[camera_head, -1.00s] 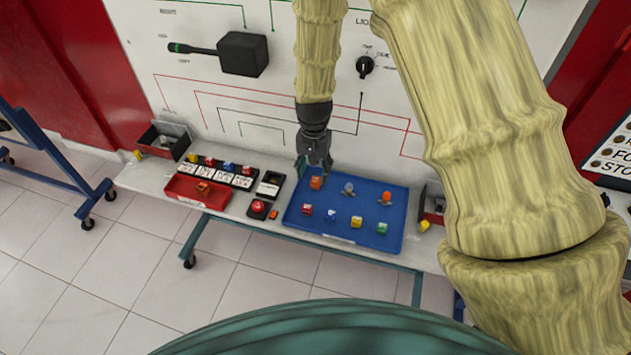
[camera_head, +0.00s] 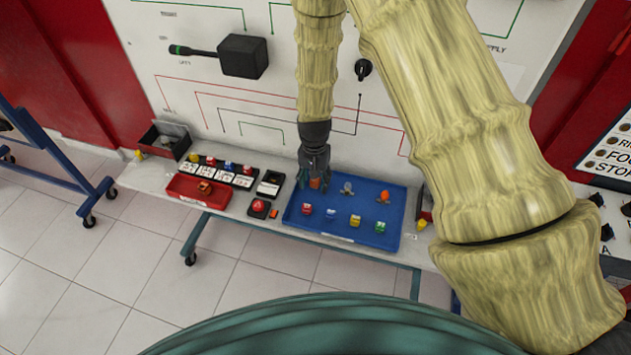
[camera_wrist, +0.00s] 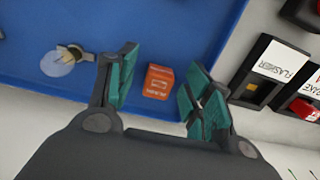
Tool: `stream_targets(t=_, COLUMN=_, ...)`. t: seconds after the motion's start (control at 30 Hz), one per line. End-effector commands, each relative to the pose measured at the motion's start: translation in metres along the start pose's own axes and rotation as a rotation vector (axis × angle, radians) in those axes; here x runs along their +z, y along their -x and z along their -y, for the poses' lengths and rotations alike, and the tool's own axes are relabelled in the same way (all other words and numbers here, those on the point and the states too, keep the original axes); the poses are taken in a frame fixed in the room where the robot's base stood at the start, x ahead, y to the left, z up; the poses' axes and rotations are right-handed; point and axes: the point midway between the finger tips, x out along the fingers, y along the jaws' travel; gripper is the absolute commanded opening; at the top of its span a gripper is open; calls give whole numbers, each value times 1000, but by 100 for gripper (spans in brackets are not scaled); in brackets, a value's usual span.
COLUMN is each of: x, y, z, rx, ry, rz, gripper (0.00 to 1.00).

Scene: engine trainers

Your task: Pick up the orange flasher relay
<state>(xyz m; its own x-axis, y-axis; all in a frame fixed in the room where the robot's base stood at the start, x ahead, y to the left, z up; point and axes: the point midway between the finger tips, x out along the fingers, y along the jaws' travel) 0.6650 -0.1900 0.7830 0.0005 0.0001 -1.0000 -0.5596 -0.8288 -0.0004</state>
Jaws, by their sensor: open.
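The orange flasher relay (camera_wrist: 158,82) is a small orange cube with a pale printed label. It sits in the blue tray (camera_wrist: 185,18), near the tray's back left corner in the head view, where the relay (camera_head: 315,183) is partly covered by my gripper (camera_head: 315,178). In the wrist view my gripper (camera_wrist: 160,92) is open, with its two teal finger pads on either side of the relay. Gaps show between the relay and both pads. I cannot tell how far the fingertips are above the tray floor.
The blue tray also holds a clear bulb (camera_head: 347,188), an orange bulb (camera_head: 383,196) and several small coloured cubes in front. Left of it are a red tray (camera_head: 185,188), a red button box (camera_head: 258,208) and labelled black holders (camera_wrist: 268,70). The panel stands close behind.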

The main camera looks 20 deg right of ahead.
Motion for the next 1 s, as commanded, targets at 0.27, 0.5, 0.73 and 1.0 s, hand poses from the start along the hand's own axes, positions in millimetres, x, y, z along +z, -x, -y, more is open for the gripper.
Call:
stream_targets(t=0.27, x=0, y=0, z=0, rx=0, ry=0, rz=0, gripper=14)
stream_targets(t=0.5, x=0, y=0, z=0, rx=0, ry=0, rz=0, gripper=7)
stream_targets(t=0.73, x=0, y=3, z=0, rx=0, ry=0, rz=0, gripper=7)
stream_targets(t=1.0, x=-1, y=24, z=0, rx=-1, ry=0, rz=-2, gripper=7)
